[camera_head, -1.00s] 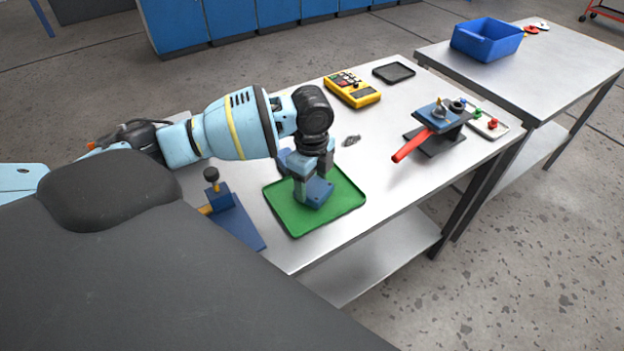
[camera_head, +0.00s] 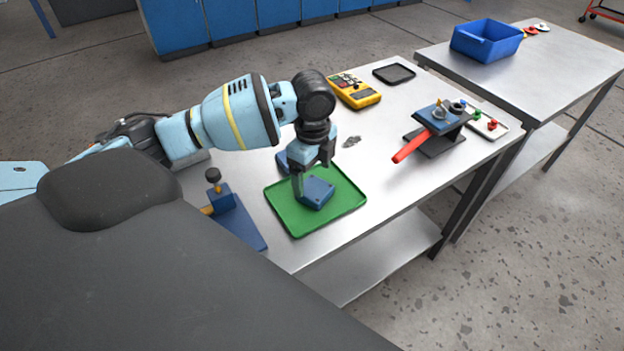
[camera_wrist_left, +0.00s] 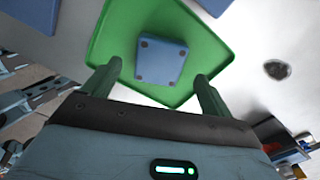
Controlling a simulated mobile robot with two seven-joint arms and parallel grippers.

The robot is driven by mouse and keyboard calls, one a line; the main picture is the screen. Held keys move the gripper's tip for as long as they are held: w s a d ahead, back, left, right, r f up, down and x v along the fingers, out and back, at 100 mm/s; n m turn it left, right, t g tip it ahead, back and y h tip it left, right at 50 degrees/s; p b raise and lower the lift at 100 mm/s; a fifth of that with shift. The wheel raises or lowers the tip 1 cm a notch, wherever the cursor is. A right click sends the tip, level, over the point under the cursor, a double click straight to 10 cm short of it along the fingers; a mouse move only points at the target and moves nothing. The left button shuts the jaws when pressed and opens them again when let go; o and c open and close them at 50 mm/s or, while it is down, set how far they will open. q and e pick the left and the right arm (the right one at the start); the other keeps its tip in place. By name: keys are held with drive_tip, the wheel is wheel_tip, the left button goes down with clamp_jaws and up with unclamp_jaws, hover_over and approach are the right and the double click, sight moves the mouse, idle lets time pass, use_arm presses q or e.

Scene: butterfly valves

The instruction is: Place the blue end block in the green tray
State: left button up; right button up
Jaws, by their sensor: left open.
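The blue end block (camera_head: 317,192) lies in the green tray (camera_head: 337,216) on the metal table. In the left wrist view, the block (camera_wrist_left: 161,60) shows dark holes near its corners, with the tray (camera_wrist_left: 205,47) around it. My left gripper (camera_head: 313,183) is open, its fingers above the tray and near the block. In the left wrist view its fingers (camera_wrist_left: 156,82) stand wide apart, with nothing between their tips. My right gripper is not in view.
A blue fixture with a black knob (camera_head: 220,199) stands left of the tray. A valve with a red handle (camera_head: 411,146) stands to the right. A yellow meter (camera_head: 355,92) and a black tray (camera_head: 394,73) are behind. A blue bin (camera_head: 487,41) sits on another table.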

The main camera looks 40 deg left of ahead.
sight(313, 187)
use_arm(q)
wheel_tip(313, 187, up, 9)
drive_tip(key=shift+f+p, duration=0.15)
drive_tip(key=shift+p, duration=0.15)
idle(0.5)
